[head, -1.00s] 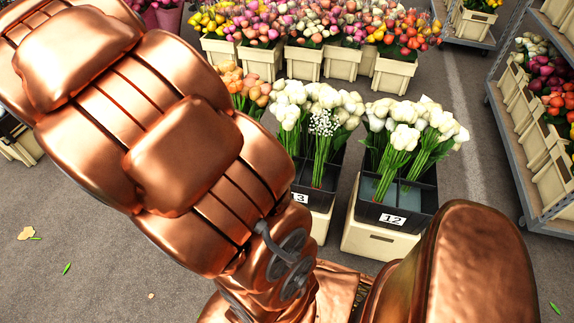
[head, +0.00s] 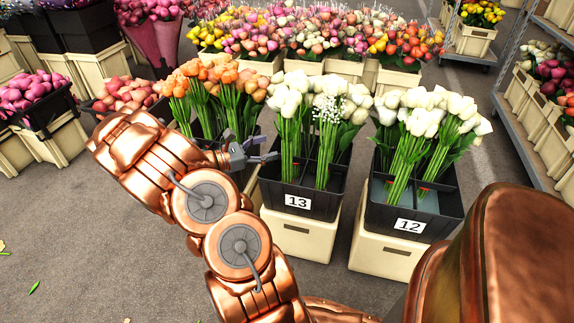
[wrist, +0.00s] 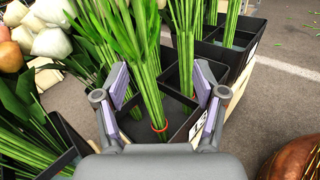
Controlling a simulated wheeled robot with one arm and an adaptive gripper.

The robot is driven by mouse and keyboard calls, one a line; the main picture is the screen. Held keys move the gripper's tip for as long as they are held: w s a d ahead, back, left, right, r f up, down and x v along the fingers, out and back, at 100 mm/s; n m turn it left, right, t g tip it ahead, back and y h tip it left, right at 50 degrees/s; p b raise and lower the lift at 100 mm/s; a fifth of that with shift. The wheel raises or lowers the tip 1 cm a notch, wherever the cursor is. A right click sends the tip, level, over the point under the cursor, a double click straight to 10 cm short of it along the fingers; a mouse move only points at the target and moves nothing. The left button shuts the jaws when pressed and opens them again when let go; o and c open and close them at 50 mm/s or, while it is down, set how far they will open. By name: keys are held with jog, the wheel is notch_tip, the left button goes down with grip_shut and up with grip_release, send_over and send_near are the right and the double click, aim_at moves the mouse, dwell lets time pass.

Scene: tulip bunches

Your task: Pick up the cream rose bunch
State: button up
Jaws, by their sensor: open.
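A bunch with large cream-white heads (head: 289,95) stands upright in the left part of the black crate marked 13 (head: 267,192). Its long green stems (wrist: 146,75), tied with a red band, appear between the fingers in the wrist view, with their heads out of frame. My gripper (head: 262,158) is open, just left of crate 13 at stem height. In the wrist view my gripper (wrist: 164,84) has one finger on each side of the stems, with gaps visible. Whether the stems are fully between the fingertips is unclear. Pale cream-peach heads (wrist: 50,42) show at upper left there.
A bunch with tiny white flowers (head: 328,112) shares crate 13. Crate 12 (head: 436,222), with more white bunches, stands to the right. Orange and peach bunches (head: 212,88) crowd behind my arm on the left. Grey floor (head: 120,250) is open in front.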

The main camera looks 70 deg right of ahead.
jog(key=n+h+b, duration=0.1)
jog(key=n+b, duration=0.1)
send_near(282, 150)
jog(key=shift+t, duration=0.3)
jog(key=x, duration=0.4)
jog(key=shift+s+f, duration=0.2)
jog(key=shift+s, duration=0.05)
jog(key=shift+b+x, duration=0.35)
jog(key=shift+x, duration=0.7)
jog(key=shift+r+b+x, duration=0.15)
jog(key=shift+b+x, duration=0.4)
jog(key=shift+x, duration=0.85)
jog(key=shift+r+b+x, duration=0.1)
jog(key=shift+b+x, duration=0.45)
jog(key=shift+x, duration=0.85)
jog(key=shift+w+d, duration=0.1)
jog(key=shift+w, duration=0.05)
jog(key=shift+c, duration=0.4)
grip_shut()
